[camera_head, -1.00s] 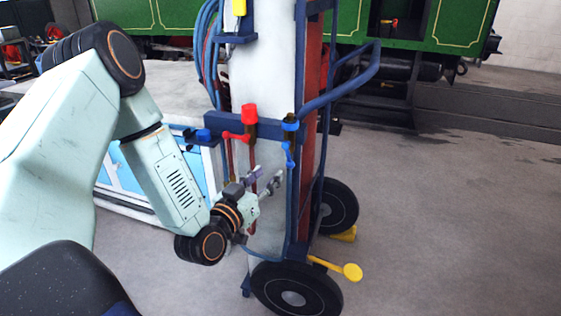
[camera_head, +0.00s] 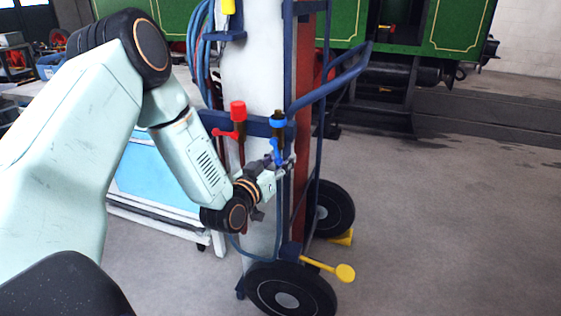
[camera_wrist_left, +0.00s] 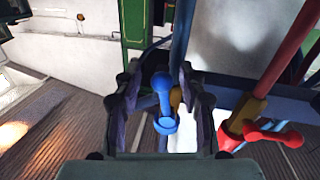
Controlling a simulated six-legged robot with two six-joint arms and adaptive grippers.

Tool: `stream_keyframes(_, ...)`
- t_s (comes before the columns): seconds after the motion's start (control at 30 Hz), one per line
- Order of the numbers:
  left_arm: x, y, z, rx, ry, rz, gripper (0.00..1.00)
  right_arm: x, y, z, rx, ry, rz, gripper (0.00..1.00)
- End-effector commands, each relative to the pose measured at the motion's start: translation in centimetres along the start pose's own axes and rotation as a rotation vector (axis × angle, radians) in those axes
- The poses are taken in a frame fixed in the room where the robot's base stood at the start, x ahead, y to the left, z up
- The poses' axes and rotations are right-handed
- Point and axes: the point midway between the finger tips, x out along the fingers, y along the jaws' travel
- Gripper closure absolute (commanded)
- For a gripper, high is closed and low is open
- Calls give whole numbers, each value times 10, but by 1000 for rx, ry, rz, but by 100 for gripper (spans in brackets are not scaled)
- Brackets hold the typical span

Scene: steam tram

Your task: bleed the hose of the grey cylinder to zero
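The tall pale grey cylinder (camera_head: 258,75) stands on a blue trolley. On the trolley's crossbar are a red valve (camera_head: 238,118) with a red lever and a blue valve (camera_head: 277,124) with a blue lever. In the left wrist view the blue lever (camera_wrist_left: 163,100) sits between the fingers of my left gripper (camera_wrist_left: 160,88). The red lever (camera_wrist_left: 274,134) is outside them to the right. My left gripper (camera_head: 284,160) is open at the blue lever, which it partly hides in the head view; contact cannot be told. My right gripper is out of view.
A darker red cylinder (camera_head: 300,125) stands beside the grey one. The trolley has black wheels (camera_head: 290,293), a yellow-ended bar (camera_head: 344,273) and a blue handle (camera_head: 335,82). A green tram (camera_head: 445,25) stands behind. The floor at right is clear.

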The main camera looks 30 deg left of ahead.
Motion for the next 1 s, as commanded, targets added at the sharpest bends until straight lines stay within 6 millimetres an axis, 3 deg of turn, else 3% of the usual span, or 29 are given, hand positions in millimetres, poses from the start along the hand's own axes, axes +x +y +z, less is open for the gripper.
stream_keyframes(0.43, 0, 3, 1, 0, -1, 0, 100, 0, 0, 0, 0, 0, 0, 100)
stream_keyframes(0.73, -1, 2, 0, 13, -5, 0, 100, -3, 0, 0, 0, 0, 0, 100)
stream_keyframes(1.0, -2, -5, -2, 154, -30, -2, 100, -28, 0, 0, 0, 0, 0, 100)
